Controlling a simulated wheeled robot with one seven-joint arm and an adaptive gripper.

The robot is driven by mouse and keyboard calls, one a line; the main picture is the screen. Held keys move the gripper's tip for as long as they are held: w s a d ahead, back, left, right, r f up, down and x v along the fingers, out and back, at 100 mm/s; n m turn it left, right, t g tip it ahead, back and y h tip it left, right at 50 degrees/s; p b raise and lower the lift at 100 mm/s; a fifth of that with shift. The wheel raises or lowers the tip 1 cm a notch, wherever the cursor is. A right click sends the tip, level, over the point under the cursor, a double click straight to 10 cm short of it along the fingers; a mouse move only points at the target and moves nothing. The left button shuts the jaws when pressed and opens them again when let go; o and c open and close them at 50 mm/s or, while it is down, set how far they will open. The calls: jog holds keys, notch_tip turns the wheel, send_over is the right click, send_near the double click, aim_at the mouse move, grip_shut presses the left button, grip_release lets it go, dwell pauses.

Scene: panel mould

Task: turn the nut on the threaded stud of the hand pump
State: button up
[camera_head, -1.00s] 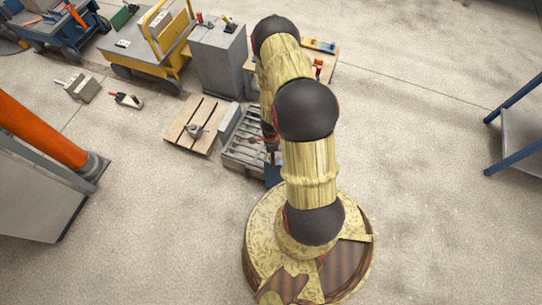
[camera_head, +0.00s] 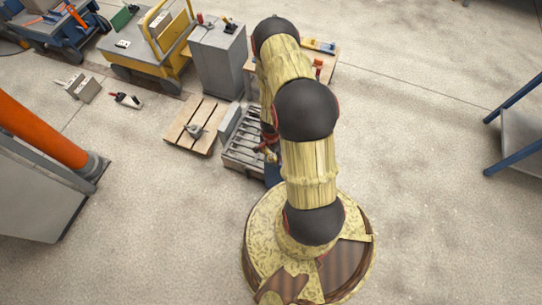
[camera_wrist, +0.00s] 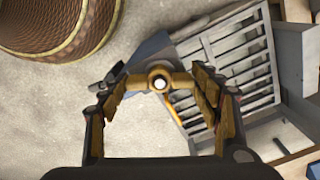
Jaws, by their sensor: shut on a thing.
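In the wrist view, a gold nut (camera_wrist: 145,83) with two arms sits around a stud (camera_wrist: 159,84), whose bright round end faces the camera. My gripper (camera_wrist: 161,80) has one finger at each side of the nut and is shut on its two arms. The stud's end lies midway between the fingers. The body of the hand pump below is mostly hidden, and I cannot make out its outline. In the head view, my arm covers most of the gripper; only a small gold and red part shows left of the arm.
A grey slatted rack (camera_head: 243,150) stands beside the gripper; its slats (camera_wrist: 235,66) fill the right of the wrist view. A grey cabinet (camera_head: 218,60) stands behind.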

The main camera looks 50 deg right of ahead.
jog(key=shift+n, duration=1.8)
jog(key=shift+n, duration=1.7)
jog(key=n, duration=0.3)
jog(key=o, duration=1.2)
jog(key=shift+o, duration=0.7)
